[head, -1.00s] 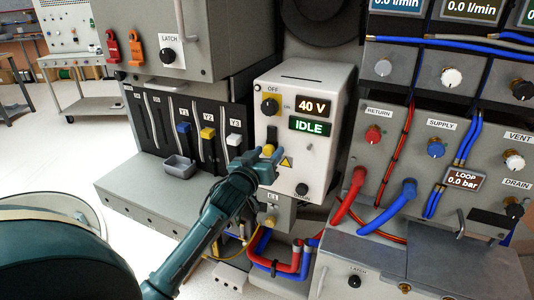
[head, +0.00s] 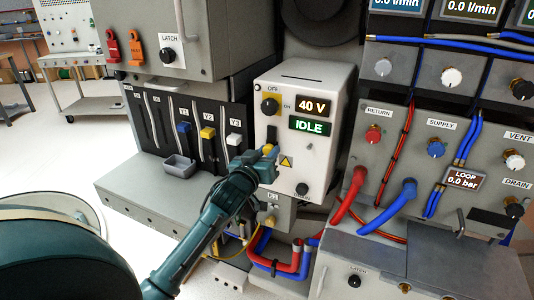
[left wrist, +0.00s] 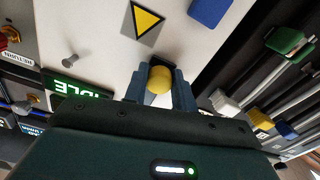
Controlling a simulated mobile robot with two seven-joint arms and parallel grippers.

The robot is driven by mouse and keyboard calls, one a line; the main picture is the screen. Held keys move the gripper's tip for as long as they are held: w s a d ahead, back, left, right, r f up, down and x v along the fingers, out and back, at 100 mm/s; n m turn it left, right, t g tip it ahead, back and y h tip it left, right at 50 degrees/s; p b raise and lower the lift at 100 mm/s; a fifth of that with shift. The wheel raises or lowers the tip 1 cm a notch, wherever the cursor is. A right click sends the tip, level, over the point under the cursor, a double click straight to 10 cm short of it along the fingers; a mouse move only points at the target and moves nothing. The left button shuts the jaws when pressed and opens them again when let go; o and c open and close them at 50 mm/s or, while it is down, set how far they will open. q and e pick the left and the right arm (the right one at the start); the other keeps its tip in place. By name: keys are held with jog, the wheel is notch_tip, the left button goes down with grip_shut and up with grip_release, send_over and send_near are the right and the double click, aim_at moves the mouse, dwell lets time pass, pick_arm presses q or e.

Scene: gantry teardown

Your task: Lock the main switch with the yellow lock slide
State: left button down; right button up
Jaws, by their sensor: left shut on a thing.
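The main switch (head: 270,105) is a dark round knob on a yellow plate, between OFF and ON labels on the white power box (head: 318,160). A dark vertical slot (head: 271,132) lies below it. My left gripper (head: 268,151) is at the box's front, at the slot's lower end. It is shut on the yellow lock slide (head: 268,149), mostly hidden by the fingers in the head view. In the left wrist view, the slide's round yellow knob (left wrist: 159,79) sits between the two blue-grey fingers (left wrist: 160,92). My right gripper is not in view.
The box's displays read 40 V (head: 313,106) and IDLE (head: 309,126). A row of sliders with blue, yellow and white knobs (head: 208,133) stands close left, above a small grey tray (head: 179,166). Red and blue hoses (head: 290,262) run below the box.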

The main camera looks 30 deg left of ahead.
aim_at(271, 135)
pick_arm(q)
jog(key=shift+r, duration=0.1)
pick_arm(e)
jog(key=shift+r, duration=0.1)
